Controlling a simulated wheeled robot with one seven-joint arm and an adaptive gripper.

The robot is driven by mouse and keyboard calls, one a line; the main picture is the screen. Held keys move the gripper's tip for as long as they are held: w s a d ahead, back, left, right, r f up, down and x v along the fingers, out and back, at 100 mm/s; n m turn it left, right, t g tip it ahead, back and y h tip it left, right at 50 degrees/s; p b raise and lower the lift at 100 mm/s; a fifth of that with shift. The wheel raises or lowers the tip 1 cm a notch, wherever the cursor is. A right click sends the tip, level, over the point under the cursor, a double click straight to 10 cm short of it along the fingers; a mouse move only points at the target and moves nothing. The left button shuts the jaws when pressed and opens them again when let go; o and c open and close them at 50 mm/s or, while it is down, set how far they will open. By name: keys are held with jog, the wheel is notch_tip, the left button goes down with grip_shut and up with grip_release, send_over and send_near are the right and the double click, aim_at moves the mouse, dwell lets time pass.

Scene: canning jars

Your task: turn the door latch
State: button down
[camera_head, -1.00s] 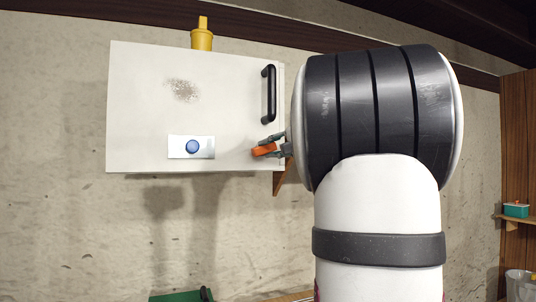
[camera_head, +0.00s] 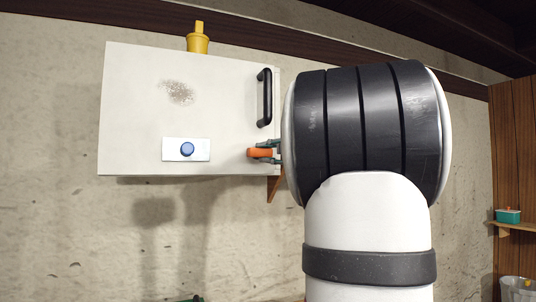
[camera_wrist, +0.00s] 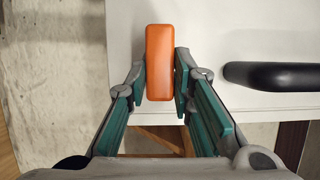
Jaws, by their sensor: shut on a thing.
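The latch is an orange bar (camera_head: 260,153) at the lower right of the white cabinet door (camera_head: 135,100), below a black handle (camera_head: 264,97). In the head view it lies about level. In the wrist view the orange latch (camera_wrist: 159,60) runs up the picture between the green-padded fingers of my gripper (camera_wrist: 160,80). The fingers are closed on its two long sides near its lower half. In the head view my gripper (camera_head: 268,153) shows only partly, because my arm hides the rest. The cabinet door looks shut.
A white plate with a blue knob (camera_head: 187,149) is on the door, left of the latch. A yellow object (camera_head: 197,41) stands on the cabinet top. The black handle (camera_wrist: 270,75) lies close right of my fingers in the wrist view. A shelf (camera_head: 515,228) is far right.

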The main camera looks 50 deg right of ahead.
jog(key=c, duration=1.4)
grip_release()
jog(key=s+a, duration=0.1)
jog(key=s, duration=1)
jog(key=shift+s+a, duration=0.4)
jog(key=shift+f, duration=0.1)
